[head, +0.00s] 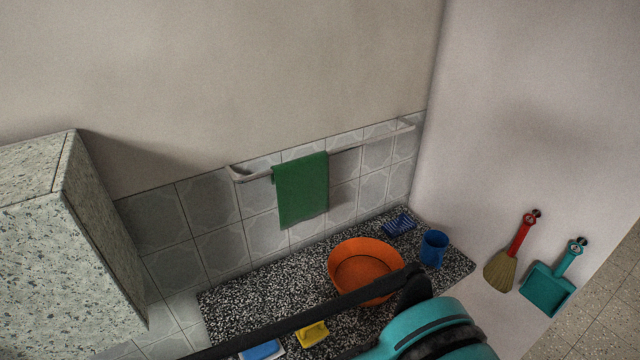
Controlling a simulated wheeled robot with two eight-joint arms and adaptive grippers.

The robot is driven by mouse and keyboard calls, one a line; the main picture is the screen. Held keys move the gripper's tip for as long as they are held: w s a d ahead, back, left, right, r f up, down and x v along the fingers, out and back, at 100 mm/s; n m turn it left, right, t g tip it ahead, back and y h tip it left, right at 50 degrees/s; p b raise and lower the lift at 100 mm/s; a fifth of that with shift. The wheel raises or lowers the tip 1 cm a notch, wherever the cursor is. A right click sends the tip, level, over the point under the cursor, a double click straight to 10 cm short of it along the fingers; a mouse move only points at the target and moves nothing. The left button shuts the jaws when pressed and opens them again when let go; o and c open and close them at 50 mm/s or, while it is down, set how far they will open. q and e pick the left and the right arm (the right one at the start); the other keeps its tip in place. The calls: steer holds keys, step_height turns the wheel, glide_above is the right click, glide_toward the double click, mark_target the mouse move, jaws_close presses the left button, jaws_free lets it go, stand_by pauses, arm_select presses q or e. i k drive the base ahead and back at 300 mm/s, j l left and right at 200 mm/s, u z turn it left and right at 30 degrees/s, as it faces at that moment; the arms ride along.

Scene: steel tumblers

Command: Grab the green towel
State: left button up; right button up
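The green towel (301,190) hangs folded over a white towel rail (345,148) on the tiled wall, near the rail's left end. Its front hangs flat and is fully visible. Neither of my grippers can be made out in the head view. Nothing is seen touching the towel.
Below, a speckled counter (240,300) holds an orange basin (365,268), a blue cup (433,248), a dark blue item (398,225) and yellow (312,334) and blue (262,350) sponges. A black bar and teal rounded part cross the lower foreground. A speckled block (60,270) stands left.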

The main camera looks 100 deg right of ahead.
mark_target(302, 184)
steer(key=z, duration=3.5)
steer(key=l, duration=1)
